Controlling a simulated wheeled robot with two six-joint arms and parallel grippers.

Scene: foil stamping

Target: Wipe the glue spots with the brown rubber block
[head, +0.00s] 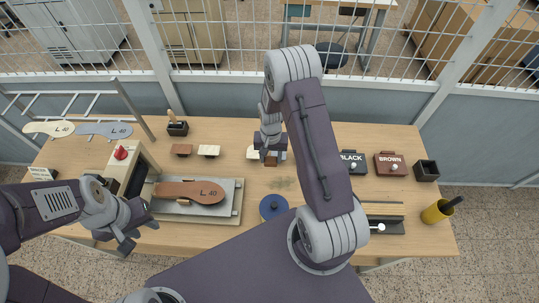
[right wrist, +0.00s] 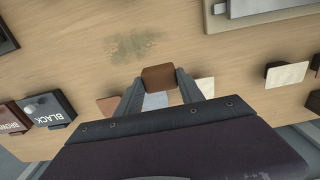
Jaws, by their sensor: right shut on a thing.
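The brown rubber block (right wrist: 159,77) is held between the fingertips of my right gripper (right wrist: 158,86). In the head view the right gripper (head: 271,154) is at the middle of the table, with the block (head: 271,161) partly hidden under it. The glue spots (right wrist: 133,46) are a faint greenish smear on the bare wood, apart from the block in the right wrist view. In the head view the smear (head: 281,183) lies just in front of the right gripper. My left gripper (head: 138,236) is at the front left, fingers apart and empty.
A press plate (head: 233,211) with a brown insole (head: 190,192) stands at left. A blue round lid (head: 273,207) sits in front of the smear. BLACK (head: 352,162) and BROWN (head: 390,164) cases stand at right.

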